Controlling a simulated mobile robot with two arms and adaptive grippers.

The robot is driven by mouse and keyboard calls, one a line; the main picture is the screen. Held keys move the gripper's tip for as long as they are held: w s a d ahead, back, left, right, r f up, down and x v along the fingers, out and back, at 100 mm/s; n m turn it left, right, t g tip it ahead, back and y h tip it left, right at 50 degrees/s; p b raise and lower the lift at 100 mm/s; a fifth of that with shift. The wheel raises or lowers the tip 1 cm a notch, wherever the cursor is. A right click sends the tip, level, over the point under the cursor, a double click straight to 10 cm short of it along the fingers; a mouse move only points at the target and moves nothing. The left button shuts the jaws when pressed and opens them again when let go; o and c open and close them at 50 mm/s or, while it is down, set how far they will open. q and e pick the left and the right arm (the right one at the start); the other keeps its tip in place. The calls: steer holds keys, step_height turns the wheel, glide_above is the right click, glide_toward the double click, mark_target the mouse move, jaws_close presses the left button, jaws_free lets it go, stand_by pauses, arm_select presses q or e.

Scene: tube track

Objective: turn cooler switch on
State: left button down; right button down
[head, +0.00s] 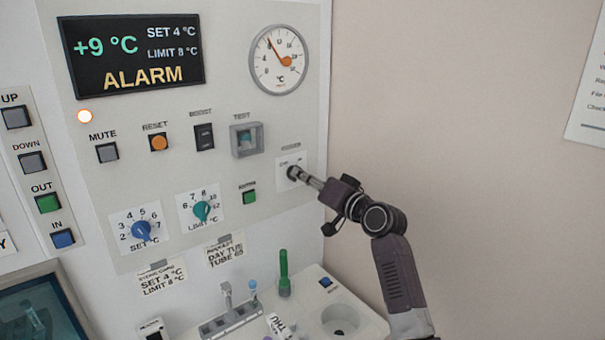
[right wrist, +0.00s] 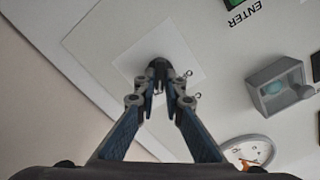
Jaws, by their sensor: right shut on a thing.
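The cooler switch is a dark knob on a white square plate (head: 284,161) at the right side of the panel in the head view. The plate also shows in the right wrist view (right wrist: 185,53). My right gripper (head: 303,178) reaches it from the right. In the right wrist view my right gripper (right wrist: 160,92) is shut on the dark knob (right wrist: 159,68), with a fingertip on each side. The fingers and the small size of the plate's lettering hide which way the knob points. My left gripper is not in view.
A display (head: 130,52) reads +9 °C and ALARM, with an orange-white lamp (head: 85,116) lit below it. A dial gauge (head: 279,60), a covered TEST button (head: 247,140) and a green ENTER button (head: 249,197) are near the switch. A shelf with a tube rack (head: 230,320) lies below.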

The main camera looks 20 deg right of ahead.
steer(key=shift+f, duration=0.15)
stand_by(0.4)
steer(key=c, duration=2)
jaws_free()
steer(key=shift+c, duration=0.2)
steer(key=shift+s+d, duration=0.1)
steer(key=v, duration=1.2)
